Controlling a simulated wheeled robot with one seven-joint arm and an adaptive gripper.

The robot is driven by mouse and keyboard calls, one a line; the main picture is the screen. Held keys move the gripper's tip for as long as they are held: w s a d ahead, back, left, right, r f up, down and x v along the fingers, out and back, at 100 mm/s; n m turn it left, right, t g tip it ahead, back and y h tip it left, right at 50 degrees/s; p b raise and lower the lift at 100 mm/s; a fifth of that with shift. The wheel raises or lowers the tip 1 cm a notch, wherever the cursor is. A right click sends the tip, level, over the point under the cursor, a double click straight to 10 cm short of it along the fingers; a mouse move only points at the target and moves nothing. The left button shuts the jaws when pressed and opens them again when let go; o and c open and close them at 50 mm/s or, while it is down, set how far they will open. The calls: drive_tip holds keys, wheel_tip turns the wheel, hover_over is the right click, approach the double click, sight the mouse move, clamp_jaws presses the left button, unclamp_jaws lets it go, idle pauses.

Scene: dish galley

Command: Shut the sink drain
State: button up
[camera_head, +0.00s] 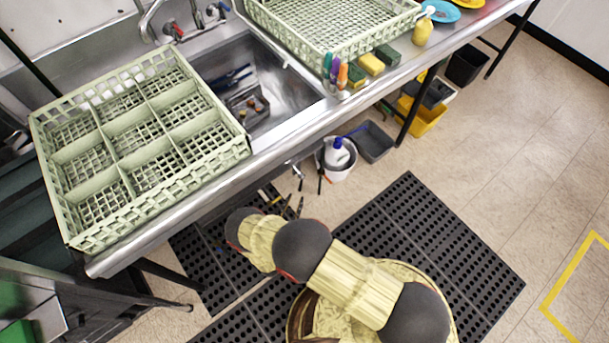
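The metal sink basin (285,90) is set into the steel counter, between two green dish racks. Dark items (248,104) lie in the bottom of the basin, and I cannot make out a drain opening there. Below the sink's front edge, a short metal fitting (297,173) shows under the counter; it is too small to tell whether it is the drain valve or how it is set. My arm reaches from the bottom of the picture toward the floor mat in front of the sink. No gripper fingers show.
A green compartment rack (140,130) stands on the left counter, and another rack (335,45) on the right. Markers and sponges (371,64) line the counter edge. Black mats (430,235) cover the floor; open floor lies right.

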sight(300, 187)
drive_tip(key=b+x, duration=0.1)
drive_tip(key=x, duration=0.7)
drive_tip(key=shift+c, duration=1.2)
clamp_jaws()
